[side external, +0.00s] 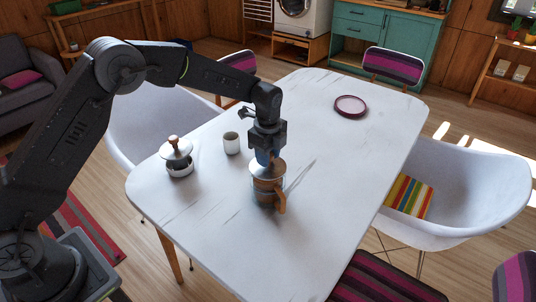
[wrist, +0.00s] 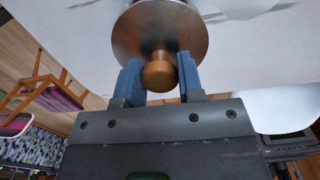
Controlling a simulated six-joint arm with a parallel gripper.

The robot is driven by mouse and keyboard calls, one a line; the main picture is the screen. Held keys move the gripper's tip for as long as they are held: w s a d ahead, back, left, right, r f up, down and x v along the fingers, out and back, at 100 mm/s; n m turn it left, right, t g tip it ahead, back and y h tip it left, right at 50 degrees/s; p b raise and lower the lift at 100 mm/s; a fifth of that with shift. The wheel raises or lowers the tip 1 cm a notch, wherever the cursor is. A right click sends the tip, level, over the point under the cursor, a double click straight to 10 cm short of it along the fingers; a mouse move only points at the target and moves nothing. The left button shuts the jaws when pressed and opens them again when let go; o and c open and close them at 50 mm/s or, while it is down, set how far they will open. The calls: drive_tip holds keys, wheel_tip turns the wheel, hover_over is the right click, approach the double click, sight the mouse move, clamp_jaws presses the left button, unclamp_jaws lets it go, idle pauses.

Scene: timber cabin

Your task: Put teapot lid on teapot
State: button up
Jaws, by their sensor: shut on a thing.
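My gripper (side external: 266,158) points down over the table and is shut on the wooden knob (wrist: 159,73) of a round metal lid. The lid (wrist: 150,28) shows in the wrist view beyond the blue fingers (wrist: 158,80); in the side view the lid (side external: 268,169) is at the mouth of the teapot. The teapot (side external: 266,195) stands upright on the table, with a wooden handle (side external: 281,200) toward the front right. I cannot tell whether the lid touches the rim or hovers just above it. The inside of the teapot is hidden.
A small pot (side external: 180,168) with its own wooden-knobbed metal lid (side external: 176,147) stands to the left. A pale cup (side external: 231,143) stands between it and my gripper. A dark red plate (side external: 350,106) lies at the far end. The white table (side external: 330,190) is otherwise clear; chairs surround it.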

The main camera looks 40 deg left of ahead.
drive_tip(key=shift+f, duration=0.7)
drive_tip(key=o, duration=1)
wheel_tip(320, 180, up, 14)
idle(0.4)
